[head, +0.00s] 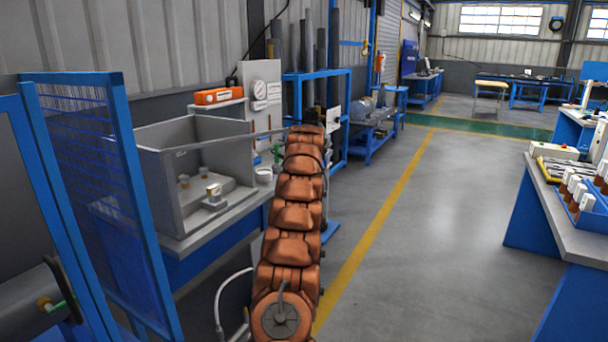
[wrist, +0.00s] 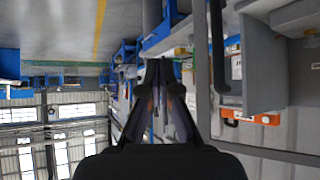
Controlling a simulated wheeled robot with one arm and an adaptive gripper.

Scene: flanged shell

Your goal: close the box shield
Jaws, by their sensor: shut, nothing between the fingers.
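The grey box (head: 155,137) stands on the bench at left centre in the head view, with small jars and a block inside. A thin grey bar (head: 235,139), seemingly the upper edge of its clear shield, runs rightward past the box to behind my arm. The pane is too clear to tell its exact position. My gripper is hidden behind my orange arm in the head view. In the wrist view my gripper (wrist: 166,75) is shut and empty. A dark upright bar (wrist: 218,48), perhaps the shield's handle, is just right of the fingertips; I cannot tell whether they touch.
A blue mesh guard (head: 85,150) stands left of the box. An orange case (head: 218,96) and gauge panel (head: 260,90) are behind it. A bench with bottles (head: 580,225) is at right. The floor aisle (head: 430,230) is clear.

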